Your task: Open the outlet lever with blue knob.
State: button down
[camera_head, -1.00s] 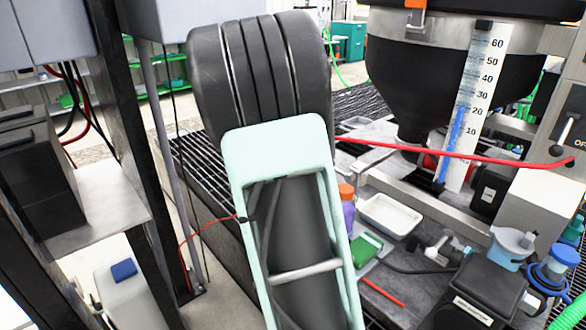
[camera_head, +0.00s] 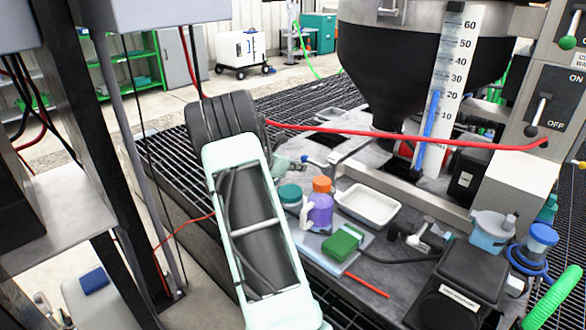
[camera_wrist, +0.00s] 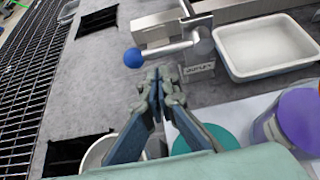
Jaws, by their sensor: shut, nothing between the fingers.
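The outlet lever shows in the wrist view as a pale metal handle (camera_wrist: 172,48) with a round blue knob (camera_wrist: 133,58) at its left end. Its right end meets a metal fitting by a small label (camera_wrist: 198,71), too blurred to read surely. In the head view the blue knob (camera_head: 304,158) is small, just right of my gripper (camera_head: 281,166). In the wrist view my gripper (camera_wrist: 160,78) points toward the lever with its fingertips together and nothing between them. The tips appear just below and right of the knob; I cannot tell whether they touch.
A white tray (camera_head: 368,206) lies right of the lever. A teal-lidded jar (camera_head: 290,194), a purple bottle (camera_head: 320,212) and a green block (camera_head: 343,239) stand near my arm. Dark square openings (camera_wrist: 97,21) are in the grey deck. A red bar (camera_head: 400,138) crosses above.

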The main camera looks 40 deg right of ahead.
aim_at(315, 164)
jog(key=x, duration=0.4)
jog(key=shift+b, duration=0.3)
